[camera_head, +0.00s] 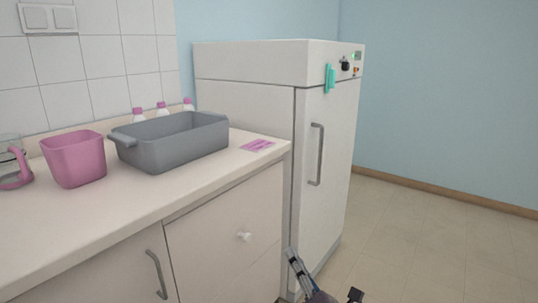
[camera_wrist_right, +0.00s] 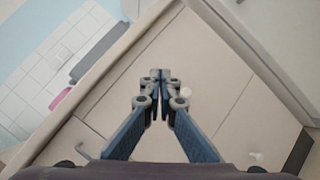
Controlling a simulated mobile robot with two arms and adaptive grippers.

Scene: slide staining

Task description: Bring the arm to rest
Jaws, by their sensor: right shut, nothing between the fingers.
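My right gripper (camera_head: 290,254) shows at the bottom of the head view, low in front of the cabinet beside the tall white appliance. In the right wrist view its fingers (camera_wrist_right: 160,76) are together at the tips, with nothing between them. My left gripper is in neither view.
The counter (camera_head: 130,203) holds a grey basin (camera_head: 172,150), a pink bin (camera_head: 75,162), several pink-capped bottles, a glass jug (camera_head: 12,165) and pink slides (camera_head: 257,145). The tall white appliance (camera_head: 322,220) stands right of it. Floor at right is clear.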

